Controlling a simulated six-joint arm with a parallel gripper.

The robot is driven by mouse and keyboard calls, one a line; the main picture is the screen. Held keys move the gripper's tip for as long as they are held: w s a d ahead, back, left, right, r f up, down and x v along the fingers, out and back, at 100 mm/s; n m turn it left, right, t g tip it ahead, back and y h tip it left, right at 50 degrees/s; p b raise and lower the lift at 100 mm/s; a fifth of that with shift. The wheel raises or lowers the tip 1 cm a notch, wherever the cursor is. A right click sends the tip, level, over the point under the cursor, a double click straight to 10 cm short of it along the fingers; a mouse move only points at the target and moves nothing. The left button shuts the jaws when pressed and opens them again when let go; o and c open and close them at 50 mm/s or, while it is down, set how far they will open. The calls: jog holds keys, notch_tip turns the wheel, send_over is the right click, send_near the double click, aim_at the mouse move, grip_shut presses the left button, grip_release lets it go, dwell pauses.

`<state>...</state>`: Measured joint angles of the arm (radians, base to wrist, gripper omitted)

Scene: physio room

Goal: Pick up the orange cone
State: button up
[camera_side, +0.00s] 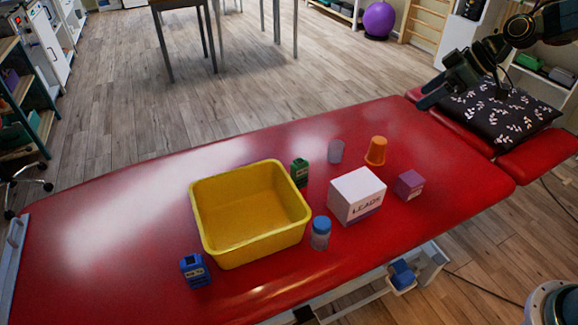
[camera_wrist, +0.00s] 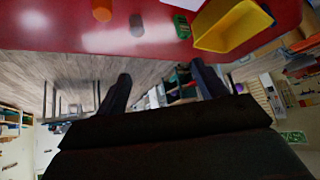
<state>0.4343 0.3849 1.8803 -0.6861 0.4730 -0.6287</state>
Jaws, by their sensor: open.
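The orange cone (camera_side: 376,151) stands on the red treatment table (camera_side: 120,210), behind the white box and right of a translucent grey cup.
A yellow bin (camera_side: 250,250) stands left of a white box (camera_side: 357,196) labelled LEADS. Nearby are a purple block (camera_side: 409,185), a grey cup (camera_side: 336,151), a green block (camera_side: 299,172), a blue-capped jar (camera_side: 320,233) and a blue block (camera_side: 194,270). A patterned pillow (camera_side: 500,115) lies at the right end.

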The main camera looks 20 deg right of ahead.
jog(key=w+d+f+n+t+y, duration=0.1)
jog(key=w+d+f, duration=0.2)
jog(key=f, duration=0.2)
jog(key=w+d+f+y, duration=0.2)
jog(key=w+d+f, duration=0.15)
jog(key=f, duration=0.25)
jog(key=t+y, duration=0.1)
jog(key=t, duration=0.2)
send_near(386, 142)
jog(key=d, duration=0.1)
jog(key=shift+s+d, duration=0.2)
jog(key=shift+s, duration=0.25)
jog(key=shift+a, duration=0.1)
jog(key=shift+x, duration=4.25)
jog(key=shift+a+r, duration=0.1)
jog(key=shift+x, duration=2.6)
jog(key=shift+r, duration=0.15)
